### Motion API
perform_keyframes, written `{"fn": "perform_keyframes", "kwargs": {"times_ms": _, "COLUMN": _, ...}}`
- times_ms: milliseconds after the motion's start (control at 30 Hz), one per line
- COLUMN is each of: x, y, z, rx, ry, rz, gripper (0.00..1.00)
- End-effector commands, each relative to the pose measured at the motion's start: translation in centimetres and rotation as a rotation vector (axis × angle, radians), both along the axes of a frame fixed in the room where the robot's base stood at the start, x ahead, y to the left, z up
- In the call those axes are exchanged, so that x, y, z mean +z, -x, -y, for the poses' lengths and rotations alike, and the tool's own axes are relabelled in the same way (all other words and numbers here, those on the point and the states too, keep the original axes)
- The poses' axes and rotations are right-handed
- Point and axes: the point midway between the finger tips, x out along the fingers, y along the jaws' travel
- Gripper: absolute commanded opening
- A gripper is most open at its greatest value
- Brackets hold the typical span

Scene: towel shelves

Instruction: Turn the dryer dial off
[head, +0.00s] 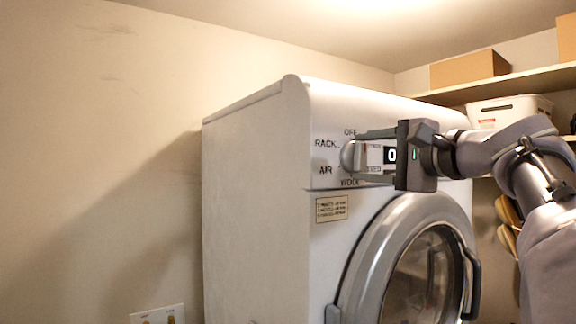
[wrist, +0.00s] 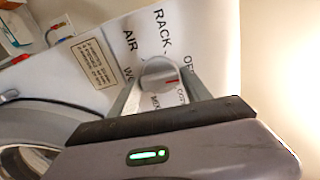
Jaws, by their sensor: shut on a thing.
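The dryer dial (head: 348,156) is a round grey knob on the control panel at the upper front of the white dryer (head: 260,200). My gripper (head: 353,157) reaches it from the right, with one finger above and one below. It is shut on the dial. In the wrist view the dial (wrist: 160,74) sits between the two finger tips. Its red mark points to the lower right, towards a partly hidden label beside MIX and away from OFF. OFF, RACK, AIR and WOOL are printed around it. The fingers hide part of the panel.
A round grey door (head: 400,260) with a dark handle (head: 472,285) is below the panel. A sticker (head: 332,208) is under the dial. A shelf (head: 500,85) with a cardboard box (head: 469,68) and a white bin (head: 510,112) stands at right. A plain wall is at left.

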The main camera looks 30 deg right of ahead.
Motion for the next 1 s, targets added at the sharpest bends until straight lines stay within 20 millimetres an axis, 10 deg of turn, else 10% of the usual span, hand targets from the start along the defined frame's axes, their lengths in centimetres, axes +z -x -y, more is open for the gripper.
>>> {"fn": "perform_keyframes", "kwargs": {"times_ms": 700, "x": -0.03, "y": -0.01, "z": 0.03, "rx": 0.0, "ry": 0.072, "rz": 0.005, "gripper": 0.16}}
{"fn": "perform_keyframes", "kwargs": {"times_ms": 733, "x": -0.03, "y": -0.01, "z": 0.03, "rx": 0.0, "ry": 0.072, "rz": 0.005, "gripper": 0.58}}
{"fn": "perform_keyframes", "kwargs": {"times_ms": 800, "x": -0.03, "y": -0.01, "z": 0.03, "rx": 0.0, "ry": 0.072, "rz": 0.005, "gripper": 0.72}}
{"fn": "perform_keyframes", "kwargs": {"times_ms": 1000, "x": -0.02, "y": -0.01, "z": 0.02, "rx": 0.0, "ry": 0.072, "rz": 0.005, "gripper": 0.73}}
